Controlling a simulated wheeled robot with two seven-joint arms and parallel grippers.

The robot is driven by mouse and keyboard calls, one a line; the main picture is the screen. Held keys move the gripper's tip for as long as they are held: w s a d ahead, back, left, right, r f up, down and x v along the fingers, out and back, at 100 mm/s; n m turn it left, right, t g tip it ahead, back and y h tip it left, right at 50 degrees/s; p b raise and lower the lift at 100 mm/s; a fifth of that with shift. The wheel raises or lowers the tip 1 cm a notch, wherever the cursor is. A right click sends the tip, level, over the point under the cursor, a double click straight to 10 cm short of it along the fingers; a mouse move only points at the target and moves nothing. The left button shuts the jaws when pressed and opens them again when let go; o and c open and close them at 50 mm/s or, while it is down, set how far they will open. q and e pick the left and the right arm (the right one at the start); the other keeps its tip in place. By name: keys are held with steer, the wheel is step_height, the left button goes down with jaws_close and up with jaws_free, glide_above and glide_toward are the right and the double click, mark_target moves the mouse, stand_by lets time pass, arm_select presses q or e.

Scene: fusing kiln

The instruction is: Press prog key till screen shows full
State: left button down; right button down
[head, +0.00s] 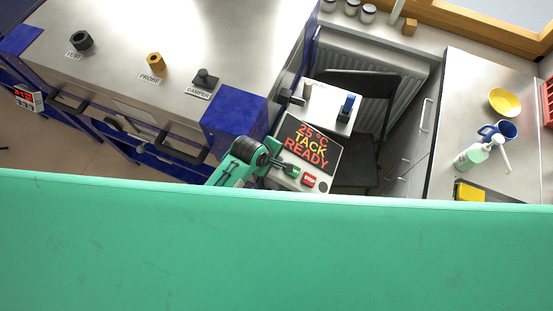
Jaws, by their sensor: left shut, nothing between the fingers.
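The controller screen (307,144) reads "25 °C TACK READY" in orange and red letters on black. Below it is a row of keys on a pale panel: a green key (296,173), a red STOP key (309,181) and a dark round knob or key (322,187). My left gripper (288,168) is shut and empty, its tips over the left part of this row next to the green key. The gripper and arm cover the panel's left end, and I cannot make out the prog key. Whether the tips touch the panel is unclear. My right gripper is out of view.
The blue-edged steel kiln (160,40) with vent, probe and damper fittings stands at left. A white box (331,106) sits behind the controller, near a black chair (375,95). A steel counter (470,80) at right holds a yellow bowl, blue mug and pump bottle.

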arm_select(q)
steer(key=shift+a+f, duration=0.15)
steer(key=shift+f, duration=0.2)
stand_by(0.4)
steer(key=shift+r, duration=0.15)
steer(key=shift+d+r, duration=0.25)
steer(key=shift+r, duration=0.5)
steer(key=shift+d, duration=0.1)
steer(key=shift+s+d+r, duration=0.15)
steer(key=shift+d+r, duration=0.2)
steer(key=shift+r, duration=0.4)
steer(key=shift+s+d+r, duration=0.1)
steer(key=shift+d+r, duration=0.2)
steer(key=shift+r, duration=0.5)
steer(key=shift+s+d+r, duration=0.15)
steer(key=shift+d+r, duration=0.2)
steer(key=shift+r, duration=0.4)
steer(key=shift+a, duration=0.1)
